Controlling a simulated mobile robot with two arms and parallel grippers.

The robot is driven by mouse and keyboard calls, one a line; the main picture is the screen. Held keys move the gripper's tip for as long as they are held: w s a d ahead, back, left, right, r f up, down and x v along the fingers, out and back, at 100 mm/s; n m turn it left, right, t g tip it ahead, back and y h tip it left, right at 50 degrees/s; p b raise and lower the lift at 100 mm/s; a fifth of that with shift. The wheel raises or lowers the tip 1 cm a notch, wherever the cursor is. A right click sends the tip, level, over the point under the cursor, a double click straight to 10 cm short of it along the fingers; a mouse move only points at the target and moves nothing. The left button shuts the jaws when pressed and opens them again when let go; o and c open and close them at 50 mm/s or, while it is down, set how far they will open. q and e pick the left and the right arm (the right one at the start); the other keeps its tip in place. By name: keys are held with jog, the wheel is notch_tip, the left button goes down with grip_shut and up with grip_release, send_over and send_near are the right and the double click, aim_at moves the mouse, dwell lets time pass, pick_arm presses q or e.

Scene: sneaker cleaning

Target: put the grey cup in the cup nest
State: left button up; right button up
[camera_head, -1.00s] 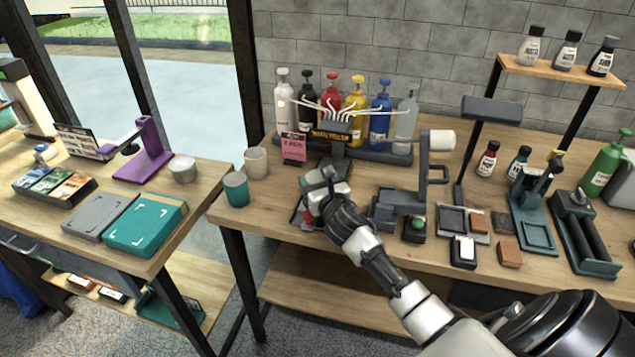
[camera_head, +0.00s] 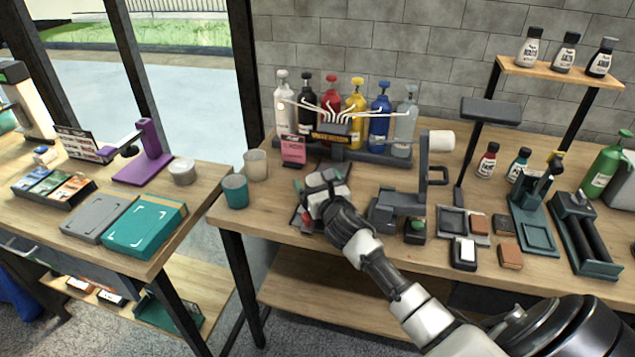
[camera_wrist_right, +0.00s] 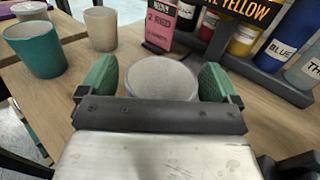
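The grey cup (camera_wrist_right: 160,80) stands between the green fingertips of my right gripper (camera_wrist_right: 158,82) in the right wrist view. A narrow gap shows at its left side; on its right the finger is very close to the rim. In the head view my right gripper (camera_head: 323,182) points at the dark plate in front of the bottle rack and mostly hides the cup. The cup's base is hidden. A dark flat piece (camera_head: 338,166) lies just behind the gripper; I cannot tell whether it is the cup nest. My left gripper is not in view.
A teal cup (camera_head: 236,190) and a beige cup (camera_head: 256,164) stand left of the gripper. A pink card (camera_head: 293,150) and the bottle rack (camera_head: 385,156) with several bottles are behind it. A dark stand (camera_head: 400,200) is close on its right.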

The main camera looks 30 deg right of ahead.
jog(key=shift+s+a+f, duration=0.15)
jog(key=shift+a+f, duration=0.05)
jog(key=shift+f, duration=0.5)
jog(key=shift+r+p, duration=0.55)
jog(key=shift+p, duration=0.15)
jog(key=b+v, duration=0.1)
jog(key=v, duration=0.9)
jog(key=shift+s+r, duration=0.2)
jog(key=shift+s, duration=0.2)
jog(key=shift+s+r, duration=0.15)
jog(key=shift+s, duration=0.3)
